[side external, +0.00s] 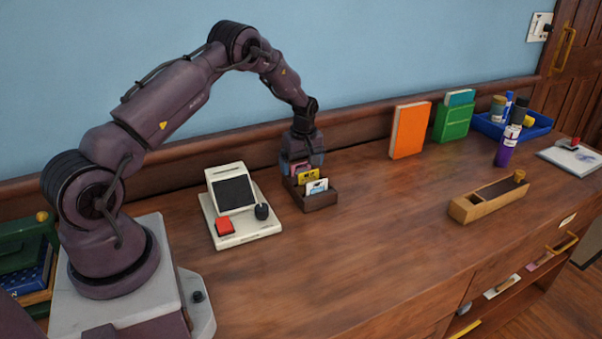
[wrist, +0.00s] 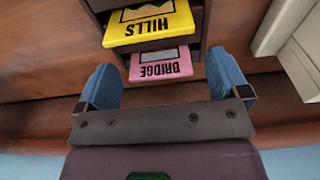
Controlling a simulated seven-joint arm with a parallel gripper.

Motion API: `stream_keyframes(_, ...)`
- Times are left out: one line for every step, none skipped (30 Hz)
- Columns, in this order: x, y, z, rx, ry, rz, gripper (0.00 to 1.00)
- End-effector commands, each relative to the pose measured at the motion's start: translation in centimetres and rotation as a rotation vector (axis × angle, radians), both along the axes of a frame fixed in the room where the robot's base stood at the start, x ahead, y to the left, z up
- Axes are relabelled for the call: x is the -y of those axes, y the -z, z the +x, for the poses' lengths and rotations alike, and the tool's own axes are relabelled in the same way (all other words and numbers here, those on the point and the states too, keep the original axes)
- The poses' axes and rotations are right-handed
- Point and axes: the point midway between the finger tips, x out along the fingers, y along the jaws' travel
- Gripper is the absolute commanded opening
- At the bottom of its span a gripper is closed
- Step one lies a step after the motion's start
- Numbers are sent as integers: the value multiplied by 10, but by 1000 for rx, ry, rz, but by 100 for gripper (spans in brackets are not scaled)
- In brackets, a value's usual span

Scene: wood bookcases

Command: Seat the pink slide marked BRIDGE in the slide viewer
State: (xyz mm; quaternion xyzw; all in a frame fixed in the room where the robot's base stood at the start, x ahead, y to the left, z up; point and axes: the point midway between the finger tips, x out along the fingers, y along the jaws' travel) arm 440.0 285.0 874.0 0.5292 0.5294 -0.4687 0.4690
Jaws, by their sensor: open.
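The pink slide marked BRIDGE (wrist: 161,66) stands in a dark wooden slide box (side external: 322,201), behind a yellow slide marked HILLS (wrist: 150,27). My gripper (side external: 302,166) is open at the back end of the box, pointing down. In the wrist view, its blue fingers (wrist: 162,66) show on either side of the pink slide, apart from its edges. Their exact height against the slide is hard to tell. The slide viewer (side external: 233,194) is a cream unit with a dark screen, left of the box; its edge shows in the wrist view (wrist: 293,50).
A white and blue slide (side external: 317,187) is at the box's front. A wooden case (side external: 487,199), books (side external: 409,130) and a blue tray (side external: 535,128) stand right. The middle counter is clear.

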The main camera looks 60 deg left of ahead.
Motion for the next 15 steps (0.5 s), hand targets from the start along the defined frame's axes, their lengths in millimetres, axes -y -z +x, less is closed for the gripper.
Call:
stream_keyframes(0, 2, 0, 0, 0, 0, 94)
stream_keyframes(0, 3, 0, 0, 0, 0, 94)
stream_keyframes(0, 3, 0, 0, 0, 0, 94)
stream_keyframes(0, 3, 0, 0, 0, 0, 94)
stream_keyframes(0, 2, 0, 0, 0, 0, 94)
stream_keyframes(0, 2, 0, 0, 0, 0, 94)
stream_keyframes(0, 2, 0, 0, 0, 0, 94)
stream_keyframes(0, 2, 0, 0, 0, 0, 89)
stream_keyframes(0, 2, 0, 0, 0, 0, 80)
stream_keyframes(0, 2, 0, 0, 0, 0, 73)
stream_keyframes(0, 2, 0, 0, 0, 0, 66)
stream_keyframes(0, 2, 0, 0, 0, 0, 57)
stream_keyframes(0, 2, 0, 0, 0, 0, 50)
stream_keyframes(0, 2, 0, 0, 0, 0, 43)
stream_keyframes(0, 2, 0, 0, 0, 0, 41)
